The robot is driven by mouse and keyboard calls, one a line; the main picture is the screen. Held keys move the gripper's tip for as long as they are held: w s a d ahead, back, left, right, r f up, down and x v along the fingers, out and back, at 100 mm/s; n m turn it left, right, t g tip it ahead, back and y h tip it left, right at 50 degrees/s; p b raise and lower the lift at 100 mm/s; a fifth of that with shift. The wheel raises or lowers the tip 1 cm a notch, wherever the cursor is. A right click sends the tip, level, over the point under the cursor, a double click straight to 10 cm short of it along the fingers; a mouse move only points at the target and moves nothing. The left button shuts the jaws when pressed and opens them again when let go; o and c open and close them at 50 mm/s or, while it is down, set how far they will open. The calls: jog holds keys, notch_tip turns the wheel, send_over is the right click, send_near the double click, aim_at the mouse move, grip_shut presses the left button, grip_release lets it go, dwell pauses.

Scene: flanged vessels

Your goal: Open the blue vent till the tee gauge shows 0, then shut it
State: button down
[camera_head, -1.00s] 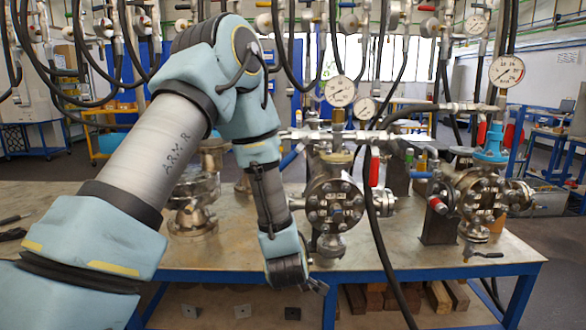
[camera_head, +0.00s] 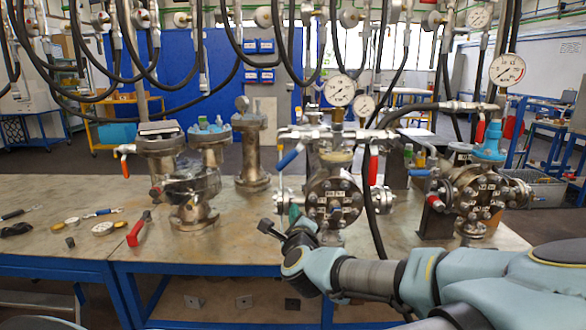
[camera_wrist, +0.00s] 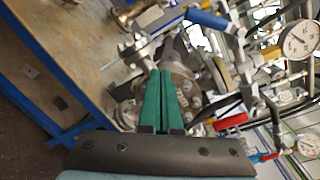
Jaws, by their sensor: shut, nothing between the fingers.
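The blue vent handle (camera_head: 290,157) slants down to the left from the pipework on top of the middle flanged vessel (camera_head: 336,197). It also shows in the wrist view (camera_wrist: 207,19), near the top. A round white gauge (camera_head: 340,90) stands above that pipework, and a gauge also shows at the right of the wrist view (camera_wrist: 299,40). Its needle is too small to read surely. My gripper (camera_head: 293,210) is low at the vessel's left side, below the blue handle and apart from it. Its green fingers (camera_wrist: 160,72) are together and empty.
A red handle (camera_head: 374,166) and a black hose (camera_head: 364,200) hang close right of the vessel. A smaller gauge (camera_head: 363,107) is behind. Another vessel (camera_head: 480,195) with its own gauge (camera_head: 507,69) stands right. Loose tools lie on the bench (camera_head: 90,260) at left.

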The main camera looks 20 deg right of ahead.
aim_at(292, 154)
notch_tip(292, 154, up, 4)
jog(key=s+d+m+h, duration=0.1)
jog(key=s+d+m, duration=0.1)
jog(key=m, duration=0.1)
jog(key=w+d+r+b, duration=0.2)
jog(key=w+r, duration=0.1)
jog(key=w, duration=0.8)
jog(key=shift+w+r+n+t, duration=0.15)
jog(key=shift+r+n+t, duration=0.05)
jog(key=shift+n+t, duration=0.1)
jog(key=shift+a, duration=0.1)
jog(key=shift+w+a+r+m, duration=0.1)
jog(key=shift+a+r+m, duration=0.05)
jog(key=shift+m, duration=0.25)
